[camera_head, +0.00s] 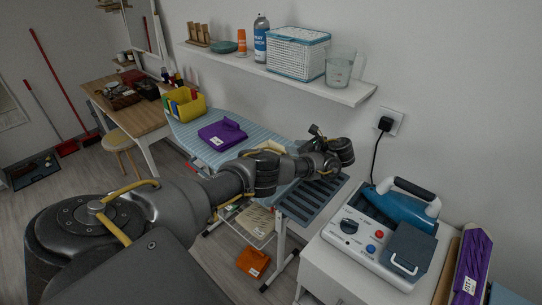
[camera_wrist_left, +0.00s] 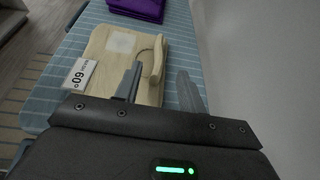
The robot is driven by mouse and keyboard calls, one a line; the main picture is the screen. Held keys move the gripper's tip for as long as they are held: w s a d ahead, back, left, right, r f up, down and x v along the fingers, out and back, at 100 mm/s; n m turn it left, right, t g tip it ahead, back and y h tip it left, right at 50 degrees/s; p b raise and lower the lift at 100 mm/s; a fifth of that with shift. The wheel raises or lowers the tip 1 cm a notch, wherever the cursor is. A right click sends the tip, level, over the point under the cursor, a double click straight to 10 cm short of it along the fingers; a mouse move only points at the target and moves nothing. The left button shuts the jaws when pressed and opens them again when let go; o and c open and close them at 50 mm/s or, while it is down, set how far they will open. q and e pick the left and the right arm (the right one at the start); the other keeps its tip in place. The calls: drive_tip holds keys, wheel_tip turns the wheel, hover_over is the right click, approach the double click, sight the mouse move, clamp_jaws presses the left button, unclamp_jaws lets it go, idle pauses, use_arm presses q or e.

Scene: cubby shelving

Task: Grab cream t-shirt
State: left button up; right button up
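The cream t-shirt (camera_wrist_left: 120,55) lies folded on the blue striped ironing board, with a white number tag (camera_wrist_left: 79,74) on its left side. A raised, curved fold stands up along its right part. In the head view only a cream strip of it (camera_head: 269,146) shows behind my left arm. My left gripper (camera_wrist_left: 158,87) is open over the right part of the t-shirt. The raised fold lies between and just beyond its two fingers; I cannot tell whether they touch it. In the head view my arm hides the fingers. My right gripper is not in view.
A folded purple garment (camera_head: 222,134) and a yellow bin (camera_head: 184,105) are farther along the ironing board (camera_head: 190,133). A wall shelf (camera_head: 352,94) with a white basket (camera_head: 298,53) hangs above. A steam-iron station (camera_head: 382,235) stands at right. An orange folded garment (camera_head: 253,262) is below.

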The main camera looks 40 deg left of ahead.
sight(282, 146)
use_arm(q)
drive_tip(key=x, duration=0.3)
drive_tip(key=shift+w+a+f, duration=0.25)
drive_tip(key=shift+f, duration=0.1)
drive_tip(key=shift+a+f, duration=0.1)
drive_tip(key=shift+a, duration=0.15)
drive_tip(key=shift+s+a+f, duration=0.1)
drive_tip(key=shift+a, duration=0.2)
drive_tip(key=b+x, duration=0.1)
drive_tip(key=x, duration=0.3)
drive_tip(key=shift+s+f+b, duration=0.1)
drive_tip(key=shift+f+b, duration=0.2)
drive_tip(key=shift+a+f, duration=0.1)
drive_tip(key=shift+a, duration=0.25)
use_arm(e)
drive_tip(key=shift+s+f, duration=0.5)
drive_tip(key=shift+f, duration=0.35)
use_arm(q)
drive_tip(key=shift+c, duration=0.3)
drive_tip(key=c, duration=0.7)
clamp_jaws()
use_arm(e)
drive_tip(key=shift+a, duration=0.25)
